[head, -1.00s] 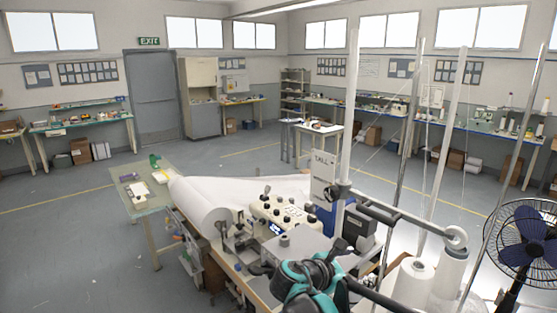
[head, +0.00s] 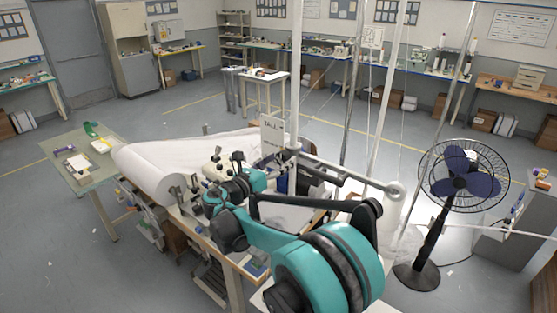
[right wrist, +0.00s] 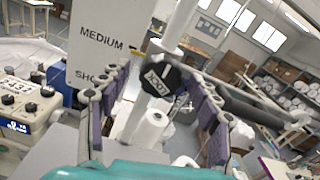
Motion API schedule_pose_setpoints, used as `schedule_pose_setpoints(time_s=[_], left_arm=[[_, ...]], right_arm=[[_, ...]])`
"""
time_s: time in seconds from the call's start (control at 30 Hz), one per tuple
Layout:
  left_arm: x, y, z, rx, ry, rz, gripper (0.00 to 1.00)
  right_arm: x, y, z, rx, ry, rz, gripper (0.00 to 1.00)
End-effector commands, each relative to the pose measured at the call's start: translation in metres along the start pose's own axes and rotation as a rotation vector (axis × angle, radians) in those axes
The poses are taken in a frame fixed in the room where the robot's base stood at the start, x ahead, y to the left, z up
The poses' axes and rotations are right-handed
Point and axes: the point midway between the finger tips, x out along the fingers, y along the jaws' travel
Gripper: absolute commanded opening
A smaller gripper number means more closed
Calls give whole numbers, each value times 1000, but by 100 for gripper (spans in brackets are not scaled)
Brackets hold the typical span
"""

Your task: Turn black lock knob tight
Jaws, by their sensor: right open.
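The black lock knob (right wrist: 158,81), with white lettering on its face, sits on the white upright pole (right wrist: 180,25) in the right wrist view. My right gripper (right wrist: 160,76) is open, with one purple-padded finger on each side of the knob. Gaps show between both fingers and the knob, so I see no grip on it. In the head view my teal right arm reaches from the lower right toward the foot of the white pole (head: 296,75). The fingers are too small to make out clearly there. My left gripper is not in view.
A height sign (right wrist: 105,40) stands left of the knob, and a dark horizontal bar (right wrist: 250,108) runs right of it. The control box (right wrist: 28,105) is at far left. A white thread cone (right wrist: 150,128) stands below. A fan (head: 462,183) stands at the right.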

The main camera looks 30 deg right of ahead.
Motion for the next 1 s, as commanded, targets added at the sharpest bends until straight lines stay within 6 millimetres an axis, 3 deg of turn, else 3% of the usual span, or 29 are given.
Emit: schedule_pose_setpoints(time_s=[0.27,0.4,0.47,1.0], left_arm=[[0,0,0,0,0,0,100],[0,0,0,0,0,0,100],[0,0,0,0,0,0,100],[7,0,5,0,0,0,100]], right_arm=[[2,0,0,1,0,1,60],[1,0,0,1,0,1,23],[1,0,0,1,0,1,13],[1,0,-1,126,-1,1,13]])
